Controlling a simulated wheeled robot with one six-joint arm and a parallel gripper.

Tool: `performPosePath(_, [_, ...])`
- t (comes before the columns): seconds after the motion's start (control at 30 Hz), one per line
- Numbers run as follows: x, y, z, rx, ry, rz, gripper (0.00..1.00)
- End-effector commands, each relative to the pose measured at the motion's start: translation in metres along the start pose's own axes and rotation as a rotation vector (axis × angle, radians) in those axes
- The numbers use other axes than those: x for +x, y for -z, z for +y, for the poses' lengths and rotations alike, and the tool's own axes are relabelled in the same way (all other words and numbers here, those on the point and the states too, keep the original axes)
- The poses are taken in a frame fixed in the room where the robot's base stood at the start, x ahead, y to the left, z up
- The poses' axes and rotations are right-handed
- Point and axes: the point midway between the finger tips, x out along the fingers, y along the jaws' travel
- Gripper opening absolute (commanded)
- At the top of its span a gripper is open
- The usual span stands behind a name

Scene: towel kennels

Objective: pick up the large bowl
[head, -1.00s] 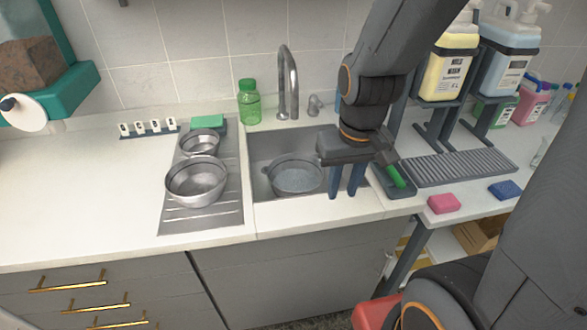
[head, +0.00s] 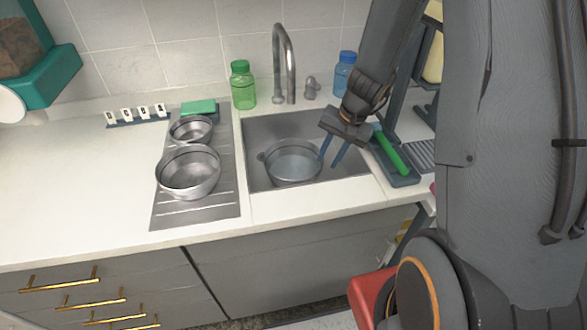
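The large bowl (head: 189,174) is a shiny metal bowl standing upright on the ridged metal drainboard (head: 165,214), left of the sink. A smaller metal bowl (head: 191,130) stands just behind it. My gripper (head: 333,161) hangs over the right part of the sink, well to the right of the large bowl. Its two blue fingers point down and are apart, with nothing seen between them.
The sink (head: 254,127) lies between the drainboard and my gripper. A tall faucet (head: 290,62) and a green bottle (head: 243,85) stand behind it. A green sponge (head: 198,107) lies behind the bowls. A tray with a green-handled tool (head: 391,153) is at the right.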

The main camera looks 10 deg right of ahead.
Motion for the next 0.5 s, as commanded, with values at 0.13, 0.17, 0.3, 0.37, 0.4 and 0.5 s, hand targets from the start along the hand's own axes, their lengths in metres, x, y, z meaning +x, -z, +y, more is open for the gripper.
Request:
performPosePath(0.13, [0.014, -0.001, 0.000, -0.002, -0.001, -0.002, 0.25])
performPosePath(0.17, [0.016, -0.001, 0.000, -0.002, -0.002, -0.001, 0.25])
performPosePath(0.3, [0.028, -0.003, -0.002, -0.001, -0.002, -0.003, 0.25])
performPosePath(0.37, [0.036, -0.004, -0.003, -0.002, -0.003, -0.004, 0.25])
performPosePath(0.4, [0.041, -0.004, -0.003, -0.003, -0.003, -0.003, 0.25])
performPosePath(0.5, [0.053, -0.003, -0.004, -0.002, -0.002, -0.003, 0.25])
